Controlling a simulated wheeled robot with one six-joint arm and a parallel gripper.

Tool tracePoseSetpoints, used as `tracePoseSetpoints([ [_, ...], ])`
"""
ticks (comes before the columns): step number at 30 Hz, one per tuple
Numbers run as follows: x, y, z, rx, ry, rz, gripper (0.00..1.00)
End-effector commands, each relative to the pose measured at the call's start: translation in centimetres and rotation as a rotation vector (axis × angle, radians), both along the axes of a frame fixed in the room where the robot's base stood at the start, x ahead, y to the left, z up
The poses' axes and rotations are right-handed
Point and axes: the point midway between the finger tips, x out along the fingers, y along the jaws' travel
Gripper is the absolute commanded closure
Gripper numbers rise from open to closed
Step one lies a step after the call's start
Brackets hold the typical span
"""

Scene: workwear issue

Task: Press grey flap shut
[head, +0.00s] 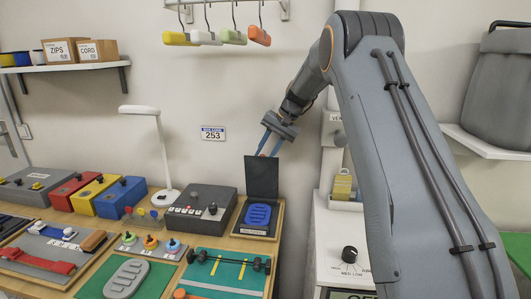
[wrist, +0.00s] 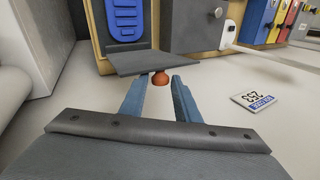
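The dark grey flap (head: 261,177) stands raised, almost upright, at the back of a wood-edged panel (head: 279,222) that carries a blue ribbed piece (head: 258,215). In the wrist view the flap (wrist: 140,63) shows just ahead of my fingers, with an orange-red round knob (wrist: 160,79) by its edge. My gripper (head: 268,150) is above the flap's top edge. Its blue fingertips (wrist: 160,80) are apart, one on each side of the knob, with gaps visible. Whether a finger touches the flap cannot be told.
A grey box with buttons (head: 198,208) stands left of the panel, and a green board with a bar (head: 228,272) lies in front. A white lamp (head: 160,150) stands further left. A white unit with a dial (head: 345,240) is on the right. The wall behind has a number plate (head: 213,133).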

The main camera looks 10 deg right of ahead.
Motion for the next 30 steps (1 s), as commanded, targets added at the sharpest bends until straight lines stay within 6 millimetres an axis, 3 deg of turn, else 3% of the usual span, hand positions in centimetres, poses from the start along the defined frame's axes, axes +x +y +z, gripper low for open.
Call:
tracePoseSetpoints([
  [5,0.0,0.0,0.0,0.0,0.0,0.0,0.73],
  [10,0.0,0.0,0.0,0.0,0.0,0.0,1.0],
  [30,-1.2,0.8,-0.2,-0.049,-0.122,-0.001,1.0],
])
